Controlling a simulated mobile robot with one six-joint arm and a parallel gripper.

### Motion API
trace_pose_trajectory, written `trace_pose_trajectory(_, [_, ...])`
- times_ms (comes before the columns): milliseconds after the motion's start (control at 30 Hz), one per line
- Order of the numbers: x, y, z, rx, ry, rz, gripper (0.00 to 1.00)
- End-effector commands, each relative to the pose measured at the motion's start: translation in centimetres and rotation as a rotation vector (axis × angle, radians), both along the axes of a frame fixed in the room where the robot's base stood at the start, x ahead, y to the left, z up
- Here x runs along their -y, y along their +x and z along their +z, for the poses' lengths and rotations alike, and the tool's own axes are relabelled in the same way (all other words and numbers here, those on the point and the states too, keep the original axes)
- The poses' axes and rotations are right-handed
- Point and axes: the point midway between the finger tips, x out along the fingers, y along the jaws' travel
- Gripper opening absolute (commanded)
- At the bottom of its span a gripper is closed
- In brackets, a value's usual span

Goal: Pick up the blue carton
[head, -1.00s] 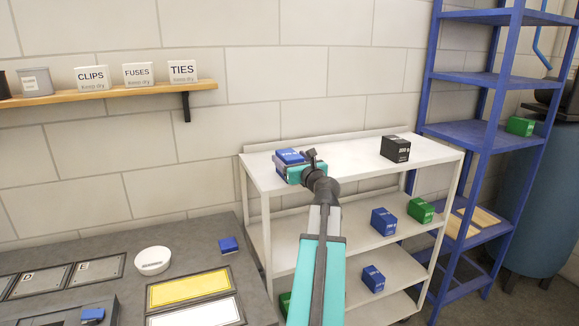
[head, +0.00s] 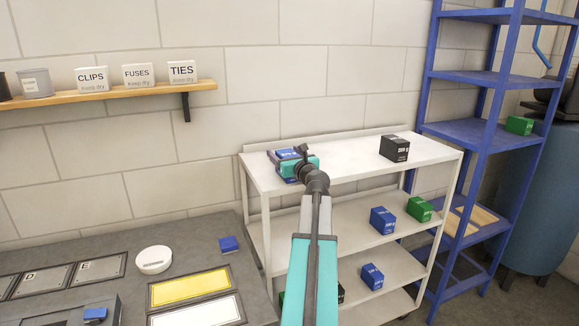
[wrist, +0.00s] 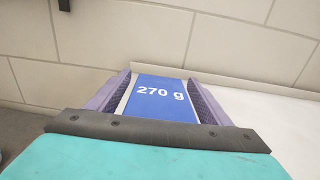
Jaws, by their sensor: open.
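A blue carton (head: 287,154) stands on the white top shelf of the cart, near its left end. In the wrist view the blue carton (wrist: 159,98) shows its face with "270 g" on it. My gripper (head: 286,158) is at the carton, and in the wrist view my gripper (wrist: 160,92) has one purple finger on each side of it. The jaws are open around the carton. Whether either finger touches it cannot be told. The carton's lower part is hidden by my gripper and arm.
A black carton (head: 394,148) stands at the right of the cart's top shelf (head: 345,155). Lower shelves hold a blue carton (head: 383,220) and a green carton (head: 420,209). A blue rack (head: 470,132) stands right of the cart; a wall shelf (head: 120,94) is at left.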

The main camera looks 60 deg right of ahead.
Motion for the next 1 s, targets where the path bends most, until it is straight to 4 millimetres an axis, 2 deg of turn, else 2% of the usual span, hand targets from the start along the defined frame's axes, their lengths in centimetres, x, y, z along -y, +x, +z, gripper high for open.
trace_pose_trajectory(233, [-0.02,0.01,0.02,0.000,0.000,0.000,0.73])
trace_pose_trajectory(533, [-0.02,0.02,0.02,0.000,0.000,0.000,0.22])
trace_pose_trajectory(1000, [-0.01,0.03,0.68,0.002,-0.001,0.000,0.21])
